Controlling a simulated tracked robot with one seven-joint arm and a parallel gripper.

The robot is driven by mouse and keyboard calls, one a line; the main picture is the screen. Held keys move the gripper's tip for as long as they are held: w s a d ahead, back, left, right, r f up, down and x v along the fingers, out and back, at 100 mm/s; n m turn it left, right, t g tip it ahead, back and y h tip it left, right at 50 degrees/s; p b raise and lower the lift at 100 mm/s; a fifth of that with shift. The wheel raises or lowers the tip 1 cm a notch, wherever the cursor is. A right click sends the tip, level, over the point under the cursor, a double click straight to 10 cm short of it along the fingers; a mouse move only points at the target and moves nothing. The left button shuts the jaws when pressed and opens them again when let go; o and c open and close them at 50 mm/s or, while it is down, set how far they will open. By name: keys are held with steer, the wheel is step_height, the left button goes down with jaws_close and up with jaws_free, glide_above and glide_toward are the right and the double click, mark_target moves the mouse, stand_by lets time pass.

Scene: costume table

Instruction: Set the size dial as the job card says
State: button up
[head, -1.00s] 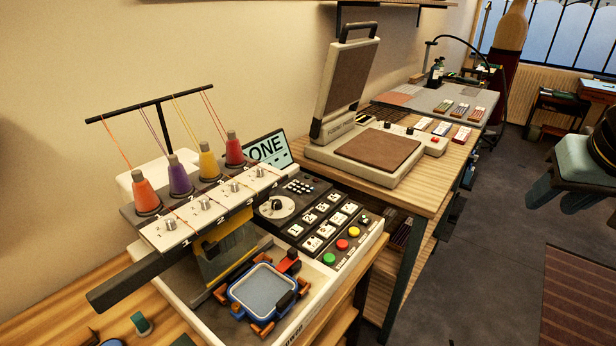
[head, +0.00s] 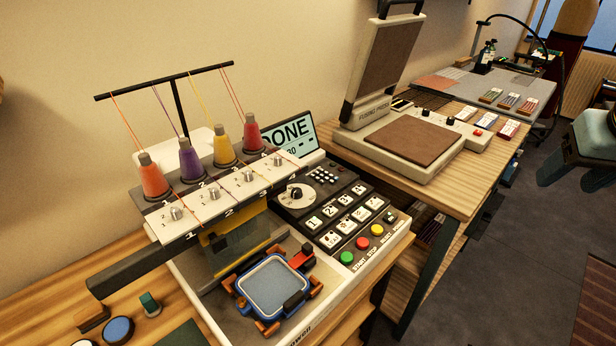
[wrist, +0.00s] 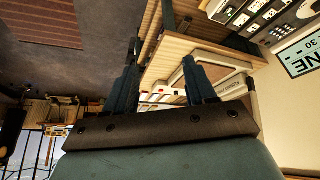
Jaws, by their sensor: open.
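The embroidery machine stands at the centre of the head view. Its control panel has a round white dial (head: 296,195) with a dark knob, which looks like the size dial; its scale marks are too small to read. Behind it a display (head: 288,138) reads "DONE" with "30" and dashes below. The display also shows, partly cut off, at the right of the wrist view (wrist: 302,58). I cannot make out a job card.
Numbered buttons (head: 345,214) and coloured buttons lie right of the dial. A blue hoop frame (head: 272,287) sits in front, thread spools (head: 190,165) stand left. A fusing press (head: 410,140) with raised lid stands on the neighbouring table. Floor (head: 500,250) at right is clear.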

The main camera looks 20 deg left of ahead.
steer(key=w+a+f+n+g+h, duration=0.1)
steer(key=w+a+f+n+g, duration=0.1)
steer(key=w+a+n, duration=0.5)
steer(key=n+g+y, duration=0.4)
steer(key=n+g, duration=0.3)
steer(key=n, duration=1.2)
glide_toward(297, 190)
steer(key=x, duration=0.8)
steer(key=shift+f, duration=0.15)
steer(key=shift+y, duration=0.3)
steer(key=c, duration=1)
